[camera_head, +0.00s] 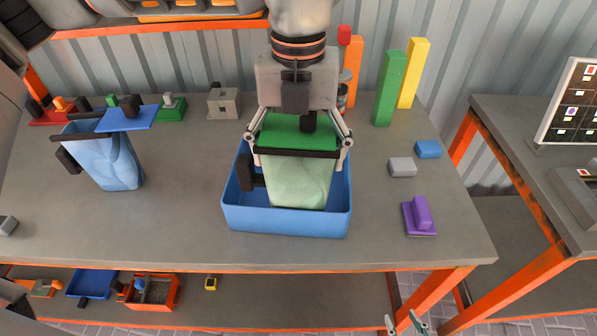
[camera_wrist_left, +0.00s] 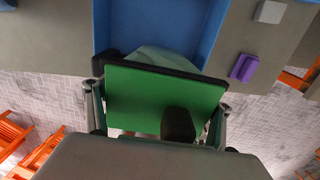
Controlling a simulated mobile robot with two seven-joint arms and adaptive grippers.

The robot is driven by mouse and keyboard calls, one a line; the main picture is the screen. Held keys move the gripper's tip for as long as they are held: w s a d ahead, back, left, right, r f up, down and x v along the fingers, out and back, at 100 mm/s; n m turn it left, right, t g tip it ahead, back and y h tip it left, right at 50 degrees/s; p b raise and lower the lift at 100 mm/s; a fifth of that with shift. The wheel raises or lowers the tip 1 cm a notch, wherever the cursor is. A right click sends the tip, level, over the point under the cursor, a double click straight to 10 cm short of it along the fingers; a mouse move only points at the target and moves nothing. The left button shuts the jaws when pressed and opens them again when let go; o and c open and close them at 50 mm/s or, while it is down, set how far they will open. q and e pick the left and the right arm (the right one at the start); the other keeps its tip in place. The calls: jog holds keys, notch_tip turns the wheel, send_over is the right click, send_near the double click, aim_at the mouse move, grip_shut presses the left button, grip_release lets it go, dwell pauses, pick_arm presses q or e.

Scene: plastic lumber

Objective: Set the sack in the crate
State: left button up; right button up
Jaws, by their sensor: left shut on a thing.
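The green sack (camera_head: 298,182) has a pale green body, a green top panel and black rims. It is upright, with its lower part inside the blue crate (camera_head: 285,222); whether it touches the crate floor is hidden. My left gripper (camera_head: 298,152) is shut on the sack's top, one finger at each side. In the left wrist view the sack's green top panel (camera_wrist_left: 150,95) fills the space between the fingers, with the crate (camera_wrist_left: 212,25) behind it. My right gripper (camera_head: 404,325) shows only its fingertips at the bottom edge, spread apart and empty.
A blue sack (camera_head: 112,165) stands left of the crate. A purple block (camera_head: 420,216), a grey block (camera_head: 402,167) and a blue block (camera_head: 428,149) lie to the right. Tall green (camera_head: 390,88) and yellow (camera_head: 413,75) blocks stand behind. The front right tabletop is clear.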

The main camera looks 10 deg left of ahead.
aim_at(298, 129)
pick_arm(q)
jog(key=shift+f, duration=2.3)
jog(key=o, duration=1.3)
jog(key=shift+f, duration=0.1)
jog(key=shift+r, duration=0.35)
notch_tip(298, 129, up, 11)
jog(key=shift+r, duration=0.35)
